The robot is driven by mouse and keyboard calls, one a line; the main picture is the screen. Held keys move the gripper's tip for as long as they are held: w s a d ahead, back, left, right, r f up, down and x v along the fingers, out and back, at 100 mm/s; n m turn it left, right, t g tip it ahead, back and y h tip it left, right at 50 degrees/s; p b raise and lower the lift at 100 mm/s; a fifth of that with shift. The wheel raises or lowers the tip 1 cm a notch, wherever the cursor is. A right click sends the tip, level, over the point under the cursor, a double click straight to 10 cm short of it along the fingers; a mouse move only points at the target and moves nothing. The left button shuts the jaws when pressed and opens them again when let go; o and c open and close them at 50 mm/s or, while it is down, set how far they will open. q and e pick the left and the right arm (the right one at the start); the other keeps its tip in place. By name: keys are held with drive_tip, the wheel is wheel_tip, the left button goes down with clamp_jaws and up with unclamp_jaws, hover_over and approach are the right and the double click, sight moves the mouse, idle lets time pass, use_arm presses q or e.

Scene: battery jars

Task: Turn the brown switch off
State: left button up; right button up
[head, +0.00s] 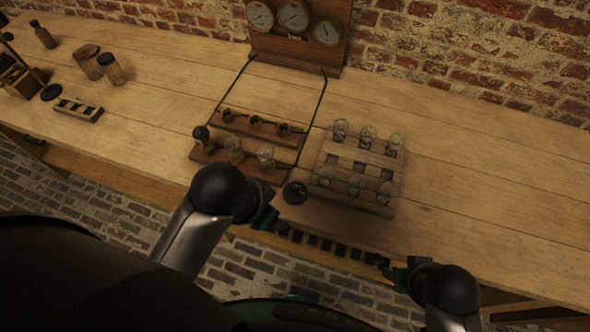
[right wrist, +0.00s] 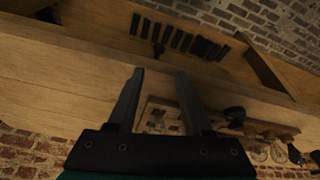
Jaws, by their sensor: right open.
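A small round dark brown piece (head: 295,192), which looks like the brown switch, sits near the table's front edge, between the two wooden racks. Its lever position is too small and dark to tell. A dark knob in the right wrist view (right wrist: 235,115) appears to be the same piece. My left gripper (head: 266,217) is just left of and in front of it; its fingers are mostly hidden by my arm. My right gripper (head: 392,268) is in front of the table edge, to the right of the switch. Its fingers (right wrist: 158,95) are apart with nothing between them.
A rack of glass bulbs (head: 398,188) stands right of the switch, a rack with jars (head: 285,153) behind left. A gauge panel (head: 295,60) with black wires stands at the back. The table's right side is clear.

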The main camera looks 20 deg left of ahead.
use_arm(q)
drive_tip(key=w+d+r+m, duration=0.1)
drive_tip(key=w+d+m, duration=0.2)
drive_tip(key=w, duration=0.1)
use_arm(e)
drive_tip(key=s+f+g, duration=0.1)
drive_tip(key=s+f, duration=0.2)
drive_tip(key=f, duration=0.5)
drive_tip(key=s+f, duration=0.2)
drive_tip(key=f, duration=0.7)
use_arm(q)
wheel_tip(320, 180, up, 2)
drive_tip(key=m+g+y, duration=0.1)
drive_tip(key=m+g, duration=0.2)
drive_tip(key=m, duration=0.5)
hover_over(295, 185)
wheel_tip(295, 185, down, 15)
drive_tip(key=b, duration=0.3)
drive_tip(key=shift+r, duration=0.15)
use_arm(e)
drive_tip(key=s+d+f+g, duration=0.1)
drive_tip(key=s+d+f, duration=0.2)
drive_tip(key=s+f, duration=0.9)
drive_tip(key=shift+s+f, duration=0.35)
drive_tip(key=shift+s, duration=0.35)
use_arm(q)
drive_tip(key=shift+c, duration=0.3)
clamp_jaws()
